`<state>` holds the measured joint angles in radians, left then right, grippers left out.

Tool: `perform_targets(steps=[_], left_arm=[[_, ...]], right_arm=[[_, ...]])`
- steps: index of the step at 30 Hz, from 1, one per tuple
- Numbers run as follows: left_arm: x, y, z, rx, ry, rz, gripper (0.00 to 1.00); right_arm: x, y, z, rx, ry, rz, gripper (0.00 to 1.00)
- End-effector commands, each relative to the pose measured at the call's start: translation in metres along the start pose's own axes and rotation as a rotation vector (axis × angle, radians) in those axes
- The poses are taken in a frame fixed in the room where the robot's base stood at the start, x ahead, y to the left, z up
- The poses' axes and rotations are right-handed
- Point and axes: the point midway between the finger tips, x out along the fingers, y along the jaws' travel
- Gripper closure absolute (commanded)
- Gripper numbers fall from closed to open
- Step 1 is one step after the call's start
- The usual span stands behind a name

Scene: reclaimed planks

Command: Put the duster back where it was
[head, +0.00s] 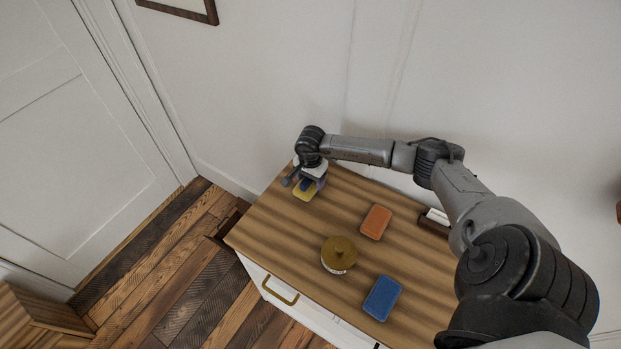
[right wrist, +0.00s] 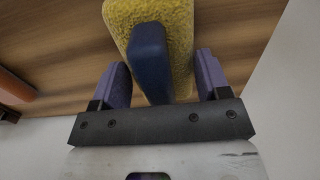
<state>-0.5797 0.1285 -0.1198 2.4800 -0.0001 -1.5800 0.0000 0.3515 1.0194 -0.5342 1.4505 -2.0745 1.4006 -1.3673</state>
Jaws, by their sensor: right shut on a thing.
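The duster is a yellow fuzzy block with a dark blue handle; the duster (head: 303,194) is at the far left corner of the wooden cabinet top (head: 290,228). My right gripper (head: 307,182) is over it, shut on its handle. In the right wrist view, the duster's yellow pad (right wrist: 181,22) lies beyond the purple fingers (right wrist: 162,75), with the blue handle between them. I cannot tell whether the pad touches the cabinet top. My left gripper is not in view.
An orange block (head: 376,222), a round brass-coloured lidded jar (head: 338,252) and a blue block (head: 382,298) stand on the cabinet top. A dark tray with white items (head: 436,218) is at the back right, by the wall. The front left part of the top is bare.

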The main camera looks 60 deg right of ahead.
Motion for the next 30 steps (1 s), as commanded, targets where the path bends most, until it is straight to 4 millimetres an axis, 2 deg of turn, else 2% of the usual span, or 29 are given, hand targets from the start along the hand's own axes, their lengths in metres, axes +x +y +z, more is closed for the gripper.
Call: perform_targets(steps=[5,6,13,23,26,30], left_arm=[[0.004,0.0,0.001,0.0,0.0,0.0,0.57],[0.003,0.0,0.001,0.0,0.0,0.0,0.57],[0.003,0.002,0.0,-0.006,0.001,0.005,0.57],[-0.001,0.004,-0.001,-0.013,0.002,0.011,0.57],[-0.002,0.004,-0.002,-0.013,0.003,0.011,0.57],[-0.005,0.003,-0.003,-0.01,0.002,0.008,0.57]], right_arm=[[0.004,0.0,0.0,0.0,0.0,0.0,0.53],[0.003,0.0,0.0,0.0,0.0,0.0,0.29],[0.002,0.0,0.0,0.0,0.0,0.0,0.07],[-0.002,0.0,0.0,0.0,-0.001,0.0,0.05],[-0.012,-0.001,-0.001,-0.001,0.001,-0.003,0.05],[-0.037,-0.001,-0.001,-0.001,0.003,-0.003,0.05]])
